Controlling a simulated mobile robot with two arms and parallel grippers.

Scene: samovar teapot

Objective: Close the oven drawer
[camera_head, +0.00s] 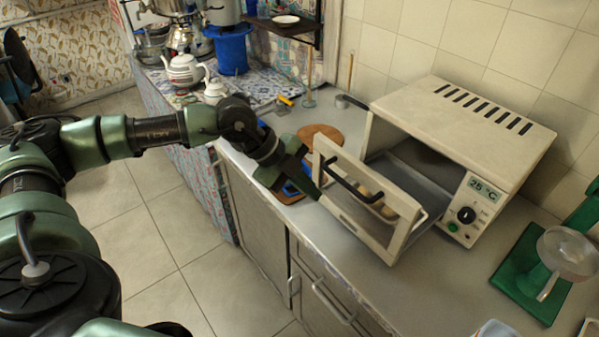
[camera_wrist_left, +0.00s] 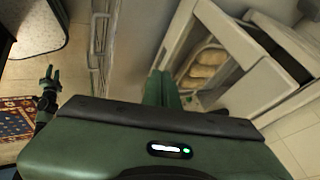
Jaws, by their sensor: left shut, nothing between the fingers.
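The white oven (camera_head: 455,140) stands on the counter against the tiled wall. Its drawer (camera_head: 405,212) is pulled out, with a framed glass front and a dark bar handle (camera_head: 350,180). Bread-like loaves lie inside; the drawer (camera_wrist_left: 245,85) and loaves (camera_wrist_left: 205,68) also show in the left wrist view. My left gripper (camera_head: 314,188) is shut and empty, just left of the drawer front, close to the handle; I cannot tell whether it touches. My right gripper (camera_wrist_left: 48,76) appears small in the left wrist view, away from the oven, with its fingers apart.
A green scale-like stand (camera_head: 525,275) stands right of the oven. White teapots (camera_head: 183,70) stand at the back left. The front counter is mostly clear.

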